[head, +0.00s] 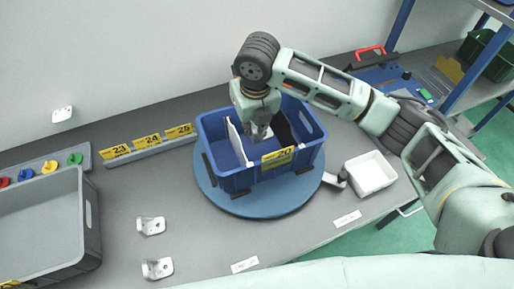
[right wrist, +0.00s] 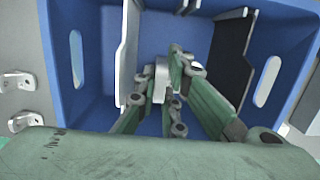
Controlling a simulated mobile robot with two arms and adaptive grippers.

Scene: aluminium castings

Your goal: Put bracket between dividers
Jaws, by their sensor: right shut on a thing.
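The blue bin (head: 234,183) stands on a round blue turntable (head: 275,206) and has a yellow label reading 20. Inside it are a white divider (head: 236,142) on the left and a black divider (head: 285,130) on the right. My right gripper (head: 262,132) reaches down into the bin between them. In the right wrist view, its fingers (right wrist: 170,85) are shut on a pale metal bracket (right wrist: 160,78), mostly hidden by the fingers. The white divider (right wrist: 127,55) and the black divider (right wrist: 232,55) stand apart on either side. My left gripper is not in view.
Two loose brackets (head: 150,226) (head: 158,268) lie on the grey table left of the turntable. A grey crate (head: 92,225) is at the far left. A white tray (head: 370,175) stands right of the turntable. A yellow-labelled strip (head: 150,150) lies behind left.

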